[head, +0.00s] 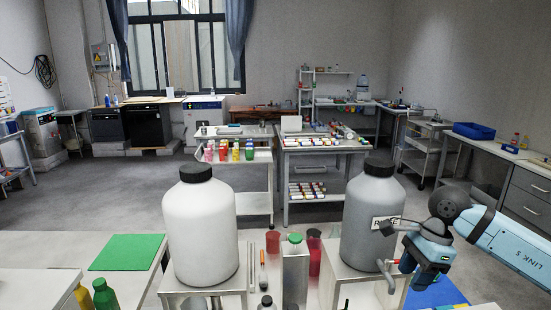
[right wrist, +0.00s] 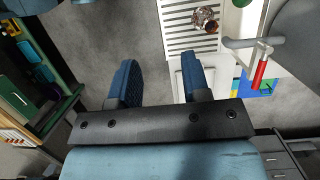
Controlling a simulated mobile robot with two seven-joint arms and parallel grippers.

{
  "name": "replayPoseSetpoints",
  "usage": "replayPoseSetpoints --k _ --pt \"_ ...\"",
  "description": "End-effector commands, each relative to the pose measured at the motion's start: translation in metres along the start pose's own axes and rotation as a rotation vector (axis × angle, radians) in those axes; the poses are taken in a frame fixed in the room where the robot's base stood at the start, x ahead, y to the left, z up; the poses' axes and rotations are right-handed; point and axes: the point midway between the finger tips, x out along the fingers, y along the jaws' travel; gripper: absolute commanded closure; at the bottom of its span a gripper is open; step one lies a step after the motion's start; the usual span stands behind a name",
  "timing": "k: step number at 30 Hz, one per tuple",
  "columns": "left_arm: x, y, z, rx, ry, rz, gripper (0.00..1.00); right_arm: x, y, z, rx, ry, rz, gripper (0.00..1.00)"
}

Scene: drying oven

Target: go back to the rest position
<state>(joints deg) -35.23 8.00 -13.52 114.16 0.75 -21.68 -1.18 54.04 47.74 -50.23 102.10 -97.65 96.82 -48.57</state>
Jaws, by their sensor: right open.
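My right gripper (head: 412,268) is at the right of the head view, beside the grey jug (head: 372,215) with a dark lid and a label. Its arm comes in from the right edge. In the right wrist view the two blue fingers of the right gripper (right wrist: 158,78) stand wide apart, with nothing between them but floor behind. The tap with a red handle (right wrist: 260,74) is to the right of the fingers and apart from them. My left arm and gripper do not show in the head view.
A white jug (head: 200,230) with a black lid stands left of the grey jug, with a metal container (head: 295,270) between them. A green mat (head: 127,252) lies on the left table. Shelved carts (head: 315,145) stand behind. Open floor (head: 90,195) lies at the left.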

Motion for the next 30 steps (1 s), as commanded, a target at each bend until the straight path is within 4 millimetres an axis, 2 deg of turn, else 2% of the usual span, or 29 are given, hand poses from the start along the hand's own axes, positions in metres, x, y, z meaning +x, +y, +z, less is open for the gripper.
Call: replayPoseSetpoints --k 1,3,5,9,12,15,17,20,23,26,27,28,30 --pt "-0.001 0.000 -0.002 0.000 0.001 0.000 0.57 0.018 0.006 0.018 0.009 -0.087 0.024 0.57" --pt "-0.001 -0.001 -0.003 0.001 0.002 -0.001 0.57 0.038 0.014 0.044 0.037 -0.222 0.055 0.57" --pt "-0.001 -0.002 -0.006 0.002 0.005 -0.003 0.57 0.054 0.023 0.068 0.075 -0.353 0.088 0.57" --pt "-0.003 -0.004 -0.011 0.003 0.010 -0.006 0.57 0.082 0.049 0.130 0.239 -0.720 0.205 0.57" --pt "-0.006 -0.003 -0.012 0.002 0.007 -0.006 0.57 0.089 0.065 0.168 0.434 -1.009 0.319 0.57" --pt "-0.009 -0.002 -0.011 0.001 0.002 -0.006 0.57 0.091 0.072 0.188 0.679 -1.277 0.449 0.57" --pt "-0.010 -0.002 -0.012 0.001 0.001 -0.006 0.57 0.091 0.074 0.192 0.848 -1.424 0.534 0.57" --pt "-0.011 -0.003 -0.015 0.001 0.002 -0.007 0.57 0.099 0.074 0.185 1.163 -1.643 0.678 0.57" --pt "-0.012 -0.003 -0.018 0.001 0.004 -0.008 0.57 0.118 0.075 0.163 1.517 -1.824 0.827 0.57" --pt "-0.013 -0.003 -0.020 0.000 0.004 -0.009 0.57 0.150 0.084 0.131 1.908 -1.958 0.976 0.57" --pt "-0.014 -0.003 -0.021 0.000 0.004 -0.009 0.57 0.167 0.091 0.117 2.074 -1.998 1.034 0.57" --pt "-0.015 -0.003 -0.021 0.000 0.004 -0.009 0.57 0.180 0.098 0.106 -2.154 1.976 -1.054 0.57" --pt "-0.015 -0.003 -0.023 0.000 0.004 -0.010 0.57 0.214 0.120 0.082 -2.068 1.690 -0.967 0.57"
